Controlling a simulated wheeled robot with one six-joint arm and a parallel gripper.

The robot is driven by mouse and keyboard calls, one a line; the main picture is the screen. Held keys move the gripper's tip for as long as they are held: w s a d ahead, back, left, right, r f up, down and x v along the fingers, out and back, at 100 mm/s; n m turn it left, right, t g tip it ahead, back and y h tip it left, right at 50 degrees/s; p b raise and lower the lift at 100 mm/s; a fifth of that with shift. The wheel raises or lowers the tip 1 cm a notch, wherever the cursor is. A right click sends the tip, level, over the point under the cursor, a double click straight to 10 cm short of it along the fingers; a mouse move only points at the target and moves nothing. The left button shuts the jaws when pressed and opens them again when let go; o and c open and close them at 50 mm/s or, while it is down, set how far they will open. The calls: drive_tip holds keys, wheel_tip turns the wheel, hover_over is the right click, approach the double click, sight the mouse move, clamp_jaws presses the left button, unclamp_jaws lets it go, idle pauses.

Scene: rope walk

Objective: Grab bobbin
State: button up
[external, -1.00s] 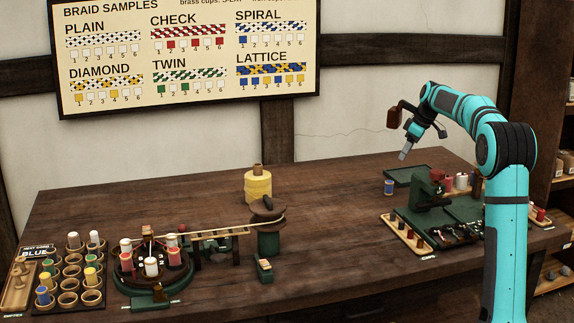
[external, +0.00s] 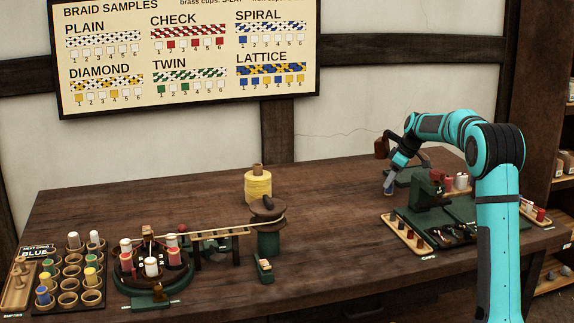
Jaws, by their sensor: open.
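The jaws are open. The overlap partly hides the bobbin, and I cannot tell whether the fingers are around it or just above it.
The green winder (external: 428,197) and a wooden tray of caps (external: 407,235) stand close to the right. At left are a bobbin rack (external: 68,283) and a braiding machine (external: 150,275). The table's middle (external: 330,220) is clear.

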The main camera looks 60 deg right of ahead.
drive_tip(key=shift+w+f, duration=0.15)
drive_tip(key=shift+f, duration=0.25)
drive_tip(key=c, duration=1)
drive_tip(key=shift+c, duration=0.2)
drive_tip(key=shift+r, duration=0.15)
